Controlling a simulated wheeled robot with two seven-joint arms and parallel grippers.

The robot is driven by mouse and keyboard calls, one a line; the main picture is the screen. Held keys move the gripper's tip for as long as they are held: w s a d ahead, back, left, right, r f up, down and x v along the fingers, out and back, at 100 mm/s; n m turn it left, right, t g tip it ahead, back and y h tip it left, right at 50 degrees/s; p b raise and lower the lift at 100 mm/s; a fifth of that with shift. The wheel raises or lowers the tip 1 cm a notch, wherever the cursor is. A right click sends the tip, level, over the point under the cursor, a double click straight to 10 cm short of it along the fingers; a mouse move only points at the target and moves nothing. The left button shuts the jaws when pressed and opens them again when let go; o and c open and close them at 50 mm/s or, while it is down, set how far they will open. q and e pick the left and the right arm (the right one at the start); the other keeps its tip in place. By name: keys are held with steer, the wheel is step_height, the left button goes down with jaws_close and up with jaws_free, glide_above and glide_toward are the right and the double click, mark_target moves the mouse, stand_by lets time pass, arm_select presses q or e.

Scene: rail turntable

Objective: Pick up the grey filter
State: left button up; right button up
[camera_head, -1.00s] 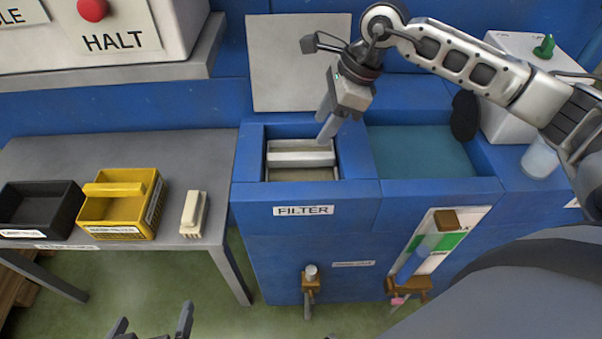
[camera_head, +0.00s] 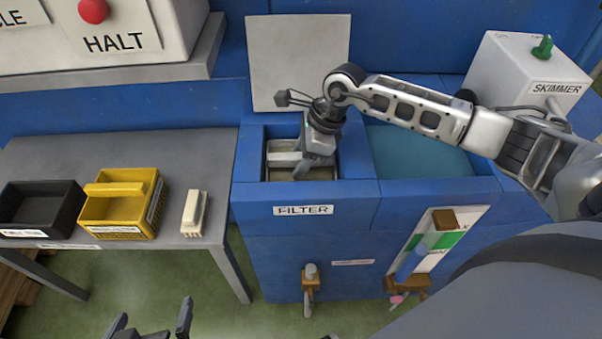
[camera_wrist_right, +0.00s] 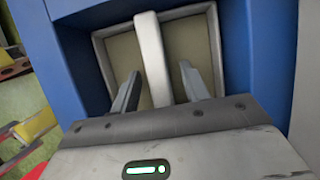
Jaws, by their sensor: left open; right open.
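The grey filter (camera_head: 281,157) sits in the blue compartment labelled FILTER, with a pale handle bar across its top. In the right wrist view the handle (camera_wrist_right: 151,50) of the filter runs between the two fingers of my right gripper (camera_wrist_right: 160,86). That gripper is open, with one finger on each side of the bar and a visible gap. In the head view my right gripper (camera_head: 307,170) covers the right part of the filter. My left gripper (camera_head: 152,324) is open and empty at the bottom edge, away from the filter.
A grey table (camera_head: 100,155) at the left holds a black bin (camera_head: 40,203), a yellow basket (camera_head: 125,205) and a cream block (camera_head: 195,212). A raised lid (camera_head: 298,60) stands behind the compartment. A water basin (camera_head: 420,155) and a white SKIMMER box (camera_head: 515,75) are at the right.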

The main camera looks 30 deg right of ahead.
steer(key=shift+f+b, duration=0.2)
steer(key=shift+b, duration=0.1)
stand_by(0.4)
jaws_close()
